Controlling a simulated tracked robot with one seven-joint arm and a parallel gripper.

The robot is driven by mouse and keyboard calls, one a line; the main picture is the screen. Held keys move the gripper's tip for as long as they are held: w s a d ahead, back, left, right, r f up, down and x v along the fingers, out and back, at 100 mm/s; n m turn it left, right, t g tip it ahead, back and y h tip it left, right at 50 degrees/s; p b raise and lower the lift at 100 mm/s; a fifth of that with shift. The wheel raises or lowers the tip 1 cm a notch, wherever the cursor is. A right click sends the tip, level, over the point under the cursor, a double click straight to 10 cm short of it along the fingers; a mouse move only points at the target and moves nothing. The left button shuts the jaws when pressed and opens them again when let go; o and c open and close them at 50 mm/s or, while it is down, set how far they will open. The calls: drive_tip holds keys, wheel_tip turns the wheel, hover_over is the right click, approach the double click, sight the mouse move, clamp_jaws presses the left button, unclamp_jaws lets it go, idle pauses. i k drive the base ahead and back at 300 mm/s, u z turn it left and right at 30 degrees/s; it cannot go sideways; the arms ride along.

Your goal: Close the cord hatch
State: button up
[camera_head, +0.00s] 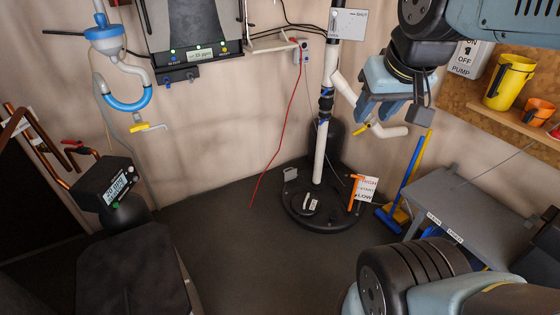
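A light grey panel (348,24) with a small knob and a label that seems to read "SHUT" is at the top, at the white pole. It may be the cord hatch; I cannot tell for sure, nor whether it stands open. A wall outlet (300,52) with a red cord (281,135) hanging from it is just left of the pole. My gripper (378,116) is right of and below the panel, apart from it.
The white pole (319,155) rises from a round black base (322,208), with a branch pipe behind my gripper. A grey table (465,205) and a shelf (515,118) with yellow and orange jugs are at right. A black gauge (104,186) is at left. The middle floor is clear.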

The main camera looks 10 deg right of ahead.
sight(289, 175)
drive_tip(key=u, duration=0.05)
drive_tip(key=i, duration=0.9)
drive_tip(key=z, duration=0.1)
